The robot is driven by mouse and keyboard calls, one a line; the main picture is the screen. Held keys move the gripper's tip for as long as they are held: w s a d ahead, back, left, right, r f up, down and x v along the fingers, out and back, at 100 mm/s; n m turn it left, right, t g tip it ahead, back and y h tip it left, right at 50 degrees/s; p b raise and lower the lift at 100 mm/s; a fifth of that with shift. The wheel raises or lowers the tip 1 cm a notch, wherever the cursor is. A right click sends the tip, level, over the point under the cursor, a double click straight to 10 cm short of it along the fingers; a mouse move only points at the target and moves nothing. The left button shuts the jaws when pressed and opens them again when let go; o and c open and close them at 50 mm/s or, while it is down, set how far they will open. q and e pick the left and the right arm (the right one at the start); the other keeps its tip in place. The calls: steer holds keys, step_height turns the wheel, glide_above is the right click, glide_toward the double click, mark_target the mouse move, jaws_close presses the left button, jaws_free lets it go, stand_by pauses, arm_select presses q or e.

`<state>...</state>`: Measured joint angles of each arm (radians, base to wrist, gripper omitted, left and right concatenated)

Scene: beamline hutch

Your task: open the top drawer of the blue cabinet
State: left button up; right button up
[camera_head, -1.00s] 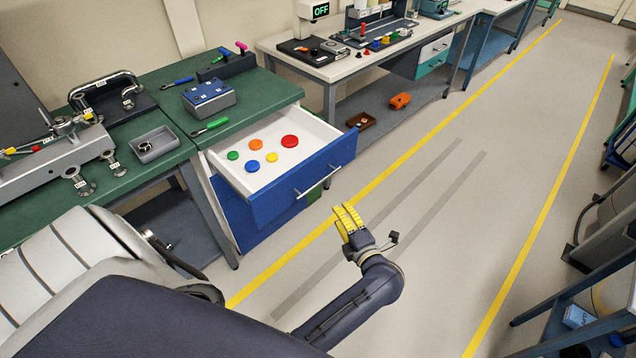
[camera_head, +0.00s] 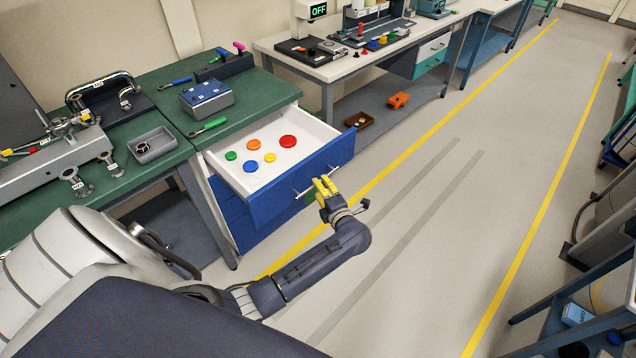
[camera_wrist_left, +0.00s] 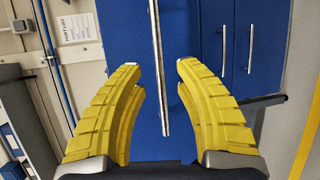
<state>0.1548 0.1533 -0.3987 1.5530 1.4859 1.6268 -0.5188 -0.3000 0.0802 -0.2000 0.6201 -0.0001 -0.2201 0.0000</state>
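The top drawer (camera_head: 280,195) of the blue cabinet (camera_head: 228,212) stands pulled well out in the head view, showing its white inside with several coloured discs. Its bar handle (camera_head: 302,193) is on the blue front. My left gripper (camera_head: 325,185), with yellow fingers, is at the right part of this handle, in front of the drawer. In the left wrist view my left gripper (camera_wrist_left: 155,75) is open, and a metal bar handle (camera_wrist_left: 160,60) runs between its fingers with gaps on both sides. My right gripper is not in view.
A green bench top (camera_head: 150,90) holds a blue-topped box (camera_head: 208,95), a green screwdriver (camera_head: 208,127) and a grey tray (camera_head: 153,145). A white bench (camera_head: 330,70) stands behind. The floor (camera_head: 430,220) to the right is clear.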

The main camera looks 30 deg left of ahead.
arm_select(q)
steer(key=shift+x, duration=1.55)
jaws_close()
